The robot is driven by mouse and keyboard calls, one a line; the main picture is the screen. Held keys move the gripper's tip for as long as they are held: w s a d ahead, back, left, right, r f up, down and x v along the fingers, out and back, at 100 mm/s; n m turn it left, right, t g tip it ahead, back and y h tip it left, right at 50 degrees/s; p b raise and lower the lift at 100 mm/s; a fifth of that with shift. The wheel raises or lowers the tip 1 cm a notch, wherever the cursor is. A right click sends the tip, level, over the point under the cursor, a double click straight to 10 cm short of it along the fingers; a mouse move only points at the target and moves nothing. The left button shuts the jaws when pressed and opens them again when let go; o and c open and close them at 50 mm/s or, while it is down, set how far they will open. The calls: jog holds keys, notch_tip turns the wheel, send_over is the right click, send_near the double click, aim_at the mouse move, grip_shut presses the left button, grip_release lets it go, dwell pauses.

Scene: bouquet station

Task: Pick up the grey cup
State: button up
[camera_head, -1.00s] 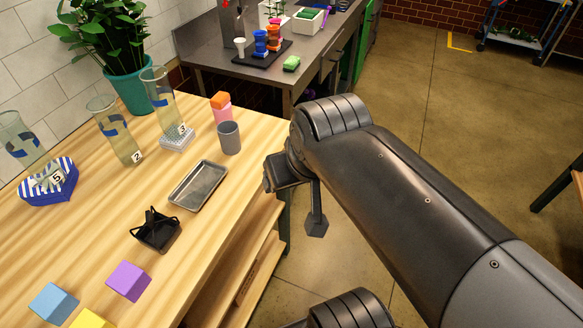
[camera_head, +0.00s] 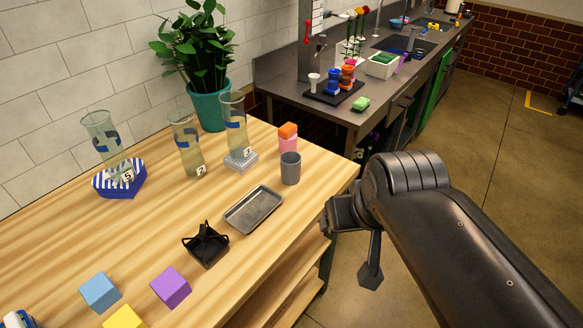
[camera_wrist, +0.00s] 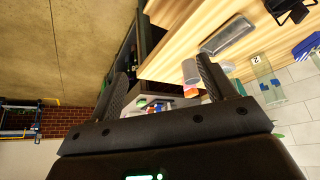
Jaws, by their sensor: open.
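The grey cup (camera_head: 290,168) stands upright on the wooden table (camera_head: 165,215) near its right end, beside a pink and orange block stack. In the wrist view the grey cup (camera_wrist: 190,72) shows just left of the right-hand finger, beyond the fingertips. My gripper (camera_head: 350,245) is off the table's right edge, to the right of the cup and apart from it. In the wrist view its two fingers (camera_wrist: 165,85) are spread wide with nothing between them. In the head view the arm partly hides the gripper.
A metal tray (camera_head: 254,209) and black holder (camera_head: 206,244) lie in front of the cup. A glass vase (camera_head: 235,125) on a small stand is left of it. The pink and orange blocks (camera_head: 288,138) are close behind. A dark counter (camera_head: 345,118) stands beyond the table.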

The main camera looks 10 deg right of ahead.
jog(key=shift+o, duration=0.4)
jog(key=shift+w, duration=0.1)
jog(key=m+g, duration=0.6)
jog(key=m, duration=0.3)
send_over(291, 171)
jog(key=w, duration=0.3)
notch_tip(291, 171, down, 9)
notch_tip(291, 171, down, 10)
jog(key=shift+d+r, duration=0.1)
jog(key=shift+d, duration=0.05)
